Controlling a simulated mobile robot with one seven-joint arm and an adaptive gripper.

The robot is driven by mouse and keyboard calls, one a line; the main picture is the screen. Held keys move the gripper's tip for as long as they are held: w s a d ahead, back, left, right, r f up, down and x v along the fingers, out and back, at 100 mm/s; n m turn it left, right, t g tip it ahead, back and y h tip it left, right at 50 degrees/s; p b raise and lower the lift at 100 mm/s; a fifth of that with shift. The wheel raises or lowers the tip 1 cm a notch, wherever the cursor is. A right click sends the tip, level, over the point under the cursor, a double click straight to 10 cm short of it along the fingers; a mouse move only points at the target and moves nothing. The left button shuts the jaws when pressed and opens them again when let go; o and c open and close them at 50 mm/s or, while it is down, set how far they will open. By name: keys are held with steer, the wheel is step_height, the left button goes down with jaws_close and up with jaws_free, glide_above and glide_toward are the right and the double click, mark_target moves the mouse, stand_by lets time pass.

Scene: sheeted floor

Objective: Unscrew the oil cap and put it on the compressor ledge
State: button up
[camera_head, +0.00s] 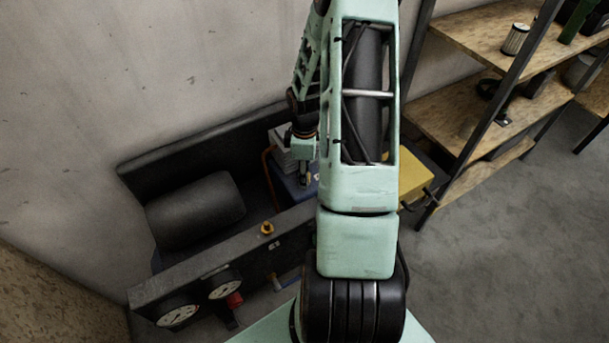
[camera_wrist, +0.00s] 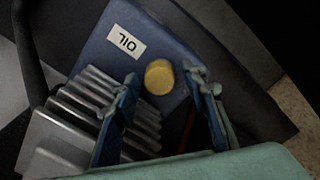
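The yellow round oil cap (camera_wrist: 159,77) sits on the blue compressor block (camera_wrist: 95,45), beside a white OIL label (camera_wrist: 126,41). In the wrist view my gripper (camera_wrist: 163,84) is open, with its two fingers apart and the cap showing between their tips. I cannot tell how far above the cap the tips are. In the head view my gripper (camera_head: 305,182) points down over the blue block (camera_head: 292,188), and the cap cannot be made out. The dark ledge (camera_head: 190,272) of the compressor runs along the front, with a small orange-brass fitting (camera_head: 267,228) on top.
A black cylinder (camera_head: 195,210) lies behind the ledge. Gauges (camera_head: 178,316) and a red knob (camera_head: 235,300) are on the front. Grey fins (camera_wrist: 80,105) are next to the cap. A yellow box (camera_head: 415,170) and wooden shelves (camera_head: 455,120) stand to the right.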

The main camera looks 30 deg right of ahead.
steer(key=m+b, duration=0.1)
steer(key=m, duration=0.5)
steer(key=shift+f+b, duration=0.1)
steer(key=shift+b, duration=0.25)
steer(key=m, duration=0.4)
steer(key=shift+m+b, duration=0.35)
steer(key=shift+m, duration=0.05)
jaws_close()
steer(key=n, duration=0.4)
steer(key=shift+r+n, duration=0.2)
steer(key=shift+n, duration=0.2)
steer(key=n+p, duration=0.1)
steer(key=n, duration=0.3)
steer(key=shift+n+p, duration=0.3)
steer(key=n+p, duration=0.3)
steer(key=n, duration=0.3)
steer(key=shift+r+n, duration=0.15)
steer(key=shift+n, duration=0.15)
steer(key=n+p, duration=0.1)
steer(key=n, duration=0.1)
steer(key=shift+n+p, duration=0.3)
steer(key=shift+n, duration=0.1)
steer(key=shift+f+n, duration=0.2)
steer(key=shift+n, duration=0.2)
